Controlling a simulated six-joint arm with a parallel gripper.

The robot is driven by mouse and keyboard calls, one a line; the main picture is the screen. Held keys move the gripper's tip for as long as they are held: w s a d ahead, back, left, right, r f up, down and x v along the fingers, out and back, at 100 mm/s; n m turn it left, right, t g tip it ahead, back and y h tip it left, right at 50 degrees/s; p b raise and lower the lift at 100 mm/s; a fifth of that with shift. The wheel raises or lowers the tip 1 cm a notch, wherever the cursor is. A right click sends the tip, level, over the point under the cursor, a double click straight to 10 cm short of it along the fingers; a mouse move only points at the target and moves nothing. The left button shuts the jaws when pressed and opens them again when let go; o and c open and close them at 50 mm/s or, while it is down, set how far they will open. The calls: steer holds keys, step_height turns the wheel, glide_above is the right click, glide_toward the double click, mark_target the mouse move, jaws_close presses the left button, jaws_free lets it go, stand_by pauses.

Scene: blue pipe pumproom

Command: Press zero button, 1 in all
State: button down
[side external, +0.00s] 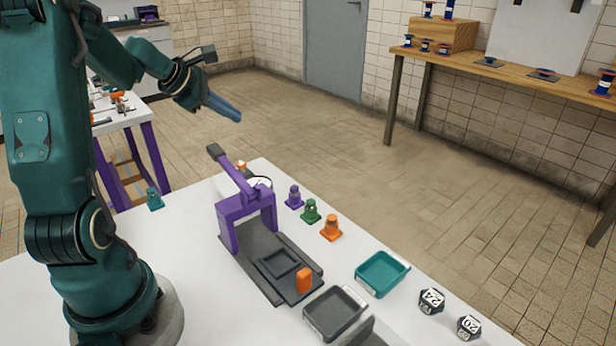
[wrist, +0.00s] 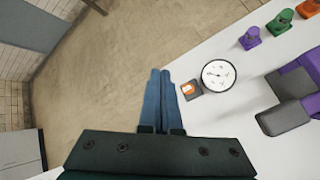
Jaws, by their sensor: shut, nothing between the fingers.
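The likely zero button is a small orange button (wrist: 188,89) with a pale mark on a dark base, next to a round white dial (wrist: 218,75) in the wrist view. In the side view the orange button (side external: 241,165) shows at the table's far edge, with the dial (side external: 262,182) partly hidden behind the purple press (side external: 247,207). My gripper (side external: 237,117) is shut and empty, in the air above and beyond that edge. In the wrist view its blue fingers (wrist: 160,74) lie together, left of the button and apart from it.
The press's raised lever (side external: 232,168) stands close to the dial. Purple (side external: 294,197), green (side external: 311,211) and orange (side external: 331,228) cone-like pieces stand beside it. A teal tray (side external: 382,273), a grey tray (side external: 335,313) and two numbered blocks (side external: 431,301) lie towards the front right.

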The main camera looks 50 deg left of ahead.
mark_target(243, 162)
steer(key=shift+s+a, duration=0.1)
stand_by(0.3)
steer(key=shift+f, duration=4.4)
steer(key=shift+f, duration=0.1)
steer(key=shift+f, duration=0.35)
steer(key=shift+f, duration=0.9)
steer(key=shift+r, duration=1.35)
steer(key=shift+r, duration=0.1)
